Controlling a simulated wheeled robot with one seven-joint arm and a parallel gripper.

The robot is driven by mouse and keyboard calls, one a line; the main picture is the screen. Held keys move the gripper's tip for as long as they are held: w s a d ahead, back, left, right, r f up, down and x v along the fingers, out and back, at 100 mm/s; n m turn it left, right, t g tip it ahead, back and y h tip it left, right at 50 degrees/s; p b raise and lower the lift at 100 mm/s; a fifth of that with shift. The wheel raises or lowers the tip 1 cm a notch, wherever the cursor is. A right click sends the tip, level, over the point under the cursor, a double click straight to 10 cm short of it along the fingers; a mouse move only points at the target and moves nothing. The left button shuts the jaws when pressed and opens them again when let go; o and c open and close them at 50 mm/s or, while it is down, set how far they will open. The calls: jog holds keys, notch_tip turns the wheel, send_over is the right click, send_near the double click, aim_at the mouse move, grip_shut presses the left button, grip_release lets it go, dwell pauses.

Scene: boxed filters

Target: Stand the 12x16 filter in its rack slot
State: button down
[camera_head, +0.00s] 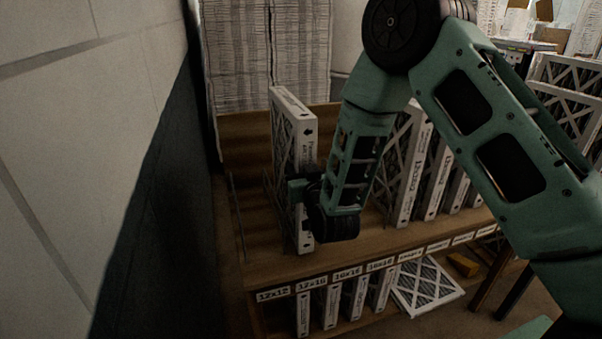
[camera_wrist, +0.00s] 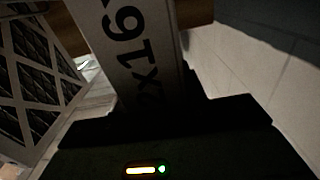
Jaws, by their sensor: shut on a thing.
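The 12x16 filter (camera_head: 305,155), a thin pleated panel in a white cardboard frame, stands nearly upright at the left of the upper rack shelf. My gripper (camera_head: 302,188) is shut on its front edge, around mid-height. In the wrist view the filter's edge (camera_wrist: 145,50) shows large print ending in "2x16", running down between the dark jaws (camera_wrist: 160,105). The rack (camera_head: 345,260) has a row of size labels along its front. The 12x16 label (camera_head: 311,284) is second from the left, just below the filter's lower end. I cannot tell whether the filter's bottom touches the shelf.
Several filters (camera_head: 428,175) stand to the right on the same shelf, behind my arm. More stand below (camera_head: 331,305), and one lies flat (camera_head: 427,287) at lower right. A wall (camera_head: 110,150) rises close on the left. The shelf's left end looks empty.

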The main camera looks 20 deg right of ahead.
jog(key=shift+f, duration=0.6)
jog(key=shift+f, duration=0.2)
jog(key=c, duration=0.8)
grip_release()
jog(key=shift+c, duration=0.2)
jog(key=shift+r, duration=0.1)
